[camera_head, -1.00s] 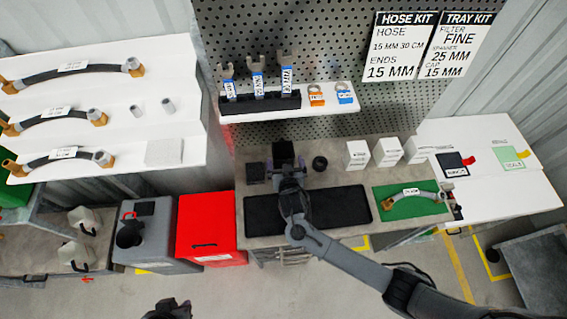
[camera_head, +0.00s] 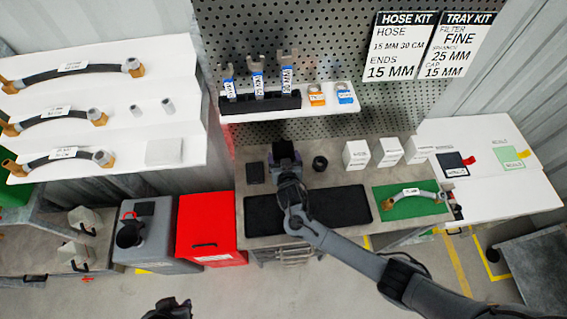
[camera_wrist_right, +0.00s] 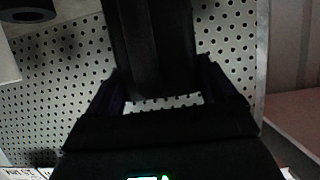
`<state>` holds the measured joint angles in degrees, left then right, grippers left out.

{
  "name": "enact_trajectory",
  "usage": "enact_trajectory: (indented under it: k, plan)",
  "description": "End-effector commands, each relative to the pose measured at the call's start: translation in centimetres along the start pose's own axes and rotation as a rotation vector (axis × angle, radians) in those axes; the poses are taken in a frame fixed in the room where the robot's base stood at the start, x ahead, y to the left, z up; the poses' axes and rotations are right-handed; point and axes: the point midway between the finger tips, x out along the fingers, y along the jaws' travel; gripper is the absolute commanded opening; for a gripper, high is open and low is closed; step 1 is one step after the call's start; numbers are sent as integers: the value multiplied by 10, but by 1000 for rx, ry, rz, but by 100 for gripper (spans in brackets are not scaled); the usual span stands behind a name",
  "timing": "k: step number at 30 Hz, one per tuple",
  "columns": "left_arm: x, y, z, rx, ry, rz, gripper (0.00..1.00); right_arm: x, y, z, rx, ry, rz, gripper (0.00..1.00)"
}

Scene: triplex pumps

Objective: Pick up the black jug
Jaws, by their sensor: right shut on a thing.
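The black jug (camera_wrist_right: 155,45) is a dark, ribbed shape between my right fingers in the right wrist view. Its top runs out of that picture. In the head view it shows only as a dark block (camera_head: 284,151) at the tip of my right arm, over the back of the bench. My right gripper (camera_wrist_right: 165,85) is shut on it, with one finger on each side. In the head view this gripper (camera_head: 287,168) is mostly hidden by my own wrist. My left gripper (camera_head: 168,309) is a dark shape at the bottom edge, and its fingers are unclear.
Black mats (camera_head: 340,206) lie on the bench (camera_head: 240,160). A black round part (camera_head: 320,163) and white boxes (camera_head: 388,152) stand to the right. A hose lies on a green mat (camera_head: 385,212). A shelf (camera_head: 330,105) with tools hangs above. A red bin (camera_head: 208,228) stands left.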

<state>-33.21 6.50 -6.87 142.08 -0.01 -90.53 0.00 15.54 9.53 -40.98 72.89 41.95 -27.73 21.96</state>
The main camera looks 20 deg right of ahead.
Motion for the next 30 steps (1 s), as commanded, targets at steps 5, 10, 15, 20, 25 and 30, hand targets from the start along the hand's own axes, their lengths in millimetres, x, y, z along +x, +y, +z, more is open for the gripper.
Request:
enact_trajectory:
  k: [5,10,15,20,25,30]
  plan:
    - [0,0,0,0,0,0,21,0,0,-1,1,2,0,19]
    - [0,0,0,1,0,-1,21,0,0,-2,1,2,0,19]
    - [0,-1,0,5,-1,-4,21,-1,0,-3,1,3,-1,19]
    - [0,-2,1,10,-1,-8,21,-2,0,-7,1,3,0,19]
    - [0,-3,1,11,-2,-9,21,-6,0,-16,2,3,0,19]
    - [0,-2,1,11,-1,-8,21,-10,0,-27,2,4,0,19]
